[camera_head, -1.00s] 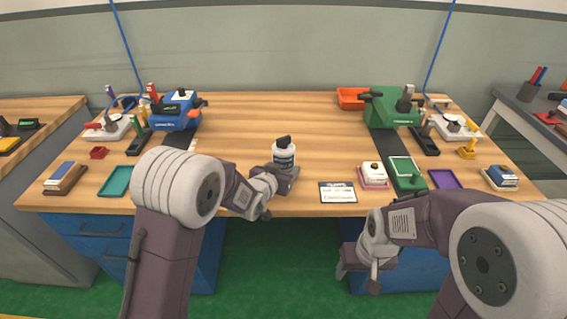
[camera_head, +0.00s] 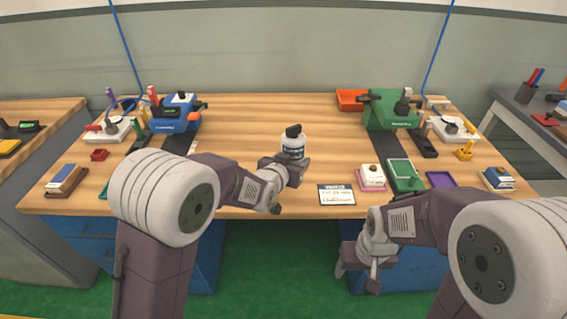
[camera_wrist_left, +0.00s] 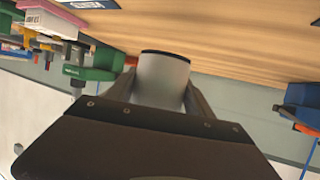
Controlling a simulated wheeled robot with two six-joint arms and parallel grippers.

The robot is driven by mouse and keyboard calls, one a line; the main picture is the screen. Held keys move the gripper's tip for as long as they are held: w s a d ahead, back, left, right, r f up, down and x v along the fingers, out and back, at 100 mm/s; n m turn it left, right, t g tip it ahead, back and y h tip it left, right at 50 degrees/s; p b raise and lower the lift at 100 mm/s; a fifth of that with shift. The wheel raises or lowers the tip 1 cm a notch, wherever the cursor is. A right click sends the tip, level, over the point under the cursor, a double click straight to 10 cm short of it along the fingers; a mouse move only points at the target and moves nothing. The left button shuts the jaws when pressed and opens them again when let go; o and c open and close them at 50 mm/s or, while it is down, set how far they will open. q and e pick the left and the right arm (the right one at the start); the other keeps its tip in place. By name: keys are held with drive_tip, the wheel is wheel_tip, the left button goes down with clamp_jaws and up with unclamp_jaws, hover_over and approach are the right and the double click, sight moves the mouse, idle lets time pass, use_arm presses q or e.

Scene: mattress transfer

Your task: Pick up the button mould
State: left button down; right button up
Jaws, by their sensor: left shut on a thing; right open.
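My left gripper (camera_head: 296,166) is shut on a white bottle (camera_head: 292,146) with a black cap, upright over the middle of the wooden table. In the left wrist view the bottle's pale round body (camera_wrist_left: 162,80) sits between the two fingers. I cannot tell for sure which thing is the button mould. My right gripper (camera_head: 358,274) is open and empty, low in front of the table's front edge.
A label card (camera_head: 337,194) lies near the front edge. A green tray (camera_head: 404,175) and a purple tray (camera_head: 441,180) are right of the white block. A green machine (camera_head: 388,110) and a blue machine (camera_head: 174,114) stand further back. The table's middle back is clear.

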use_arm(q)
drive_tip(key=s+d+r+p, duration=0.2)
drive_tip(key=s+d+r, duration=0.2)
drive_tip(key=d, duration=0.3)
drive_tip(key=shift+s+d+r, duration=0.15)
drive_tip(key=shift+r, duration=0.45)
